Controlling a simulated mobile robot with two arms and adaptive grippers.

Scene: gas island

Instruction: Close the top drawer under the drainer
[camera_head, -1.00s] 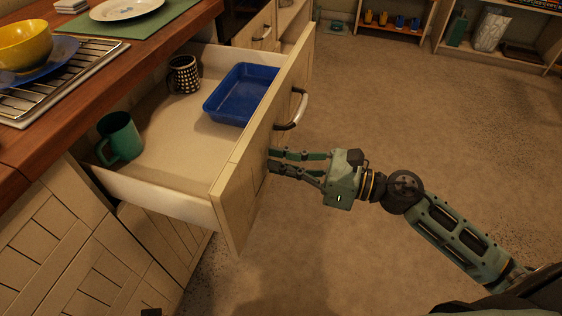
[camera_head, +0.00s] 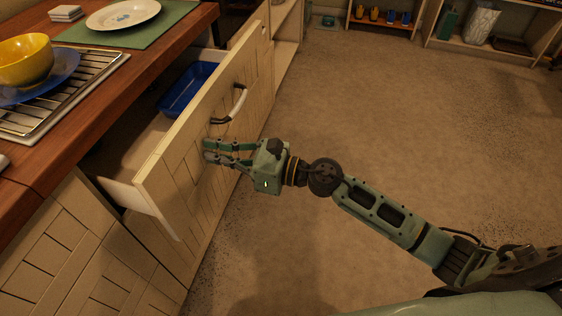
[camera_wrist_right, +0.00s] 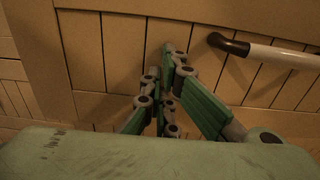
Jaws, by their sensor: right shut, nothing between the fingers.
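The top drawer (camera_head: 180,150) under the drainer (camera_head: 90,75) is partly open, jutting out from below the wooden counter. Its front carries a curved black and white handle (camera_head: 236,104). A blue tray (camera_head: 188,88) shows inside, partly under the counter. My right gripper (camera_head: 208,150) is shut and empty, its fingertips against the drawer front below and left of the handle. In the right wrist view, the shut fingers (camera_wrist_right: 168,50) point at the drawer front (camera_wrist_right: 120,60), with the handle (camera_wrist_right: 265,52) to the right. My left gripper is not in view.
The counter (camera_head: 110,110) holds a yellow bowl (camera_head: 25,60) on a blue plate, and a white plate (camera_head: 123,14) on a green mat. Low shelves (camera_head: 385,22) stand at the back. The floor (camera_head: 400,130) right of the drawer is clear.

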